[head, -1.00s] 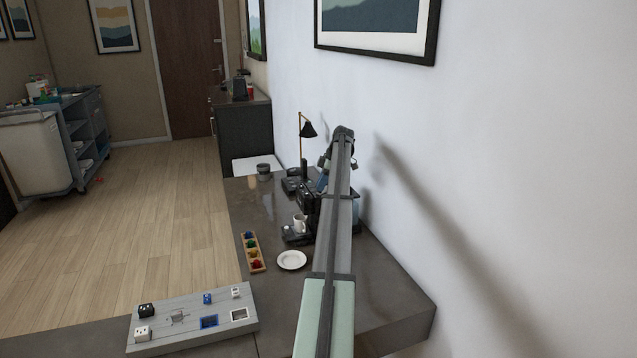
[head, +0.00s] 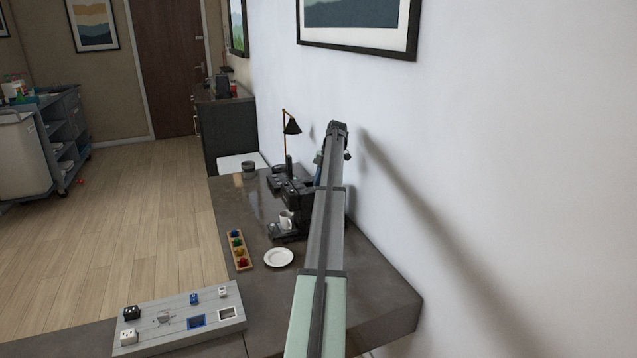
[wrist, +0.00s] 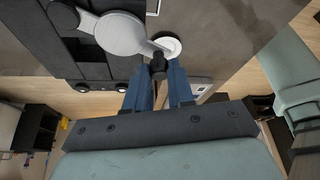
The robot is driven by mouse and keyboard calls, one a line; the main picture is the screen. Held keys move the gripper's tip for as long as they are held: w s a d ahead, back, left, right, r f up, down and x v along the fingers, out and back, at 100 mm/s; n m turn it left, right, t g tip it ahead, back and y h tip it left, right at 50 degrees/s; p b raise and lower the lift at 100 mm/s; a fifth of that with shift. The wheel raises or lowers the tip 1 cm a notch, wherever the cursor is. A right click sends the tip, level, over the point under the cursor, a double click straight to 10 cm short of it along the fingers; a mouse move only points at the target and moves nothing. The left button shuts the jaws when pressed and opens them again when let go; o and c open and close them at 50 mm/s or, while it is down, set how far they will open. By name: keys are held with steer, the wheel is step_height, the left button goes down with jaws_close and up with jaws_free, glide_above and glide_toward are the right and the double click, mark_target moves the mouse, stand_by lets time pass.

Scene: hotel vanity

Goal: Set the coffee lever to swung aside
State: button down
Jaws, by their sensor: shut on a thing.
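The black coffee machine (head: 301,206) stands on the dark desk, partly hidden behind my arm in the head view. In the wrist view, its dark top (wrist: 62,45) fills the upper left. The coffee lever (wrist: 122,35) shows there as a silver disc with a short arm ending in a black knob (wrist: 158,66). My gripper (wrist: 160,76) has its blue fingers shut on that knob, one on each side. In the head view the fingers are mostly hidden by my arm.
A white plate (head: 278,258) and a wooden tray of coloured pods (head: 239,250) lie nearer. A grey panel (head: 180,318) is at the front left. A black lamp (head: 290,127) stands behind; the wall is close on the right.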

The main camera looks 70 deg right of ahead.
stand_by(0.4)
steer(key=c, duration=1)
jaws_free()
steer(key=shift+w, duration=0.1)
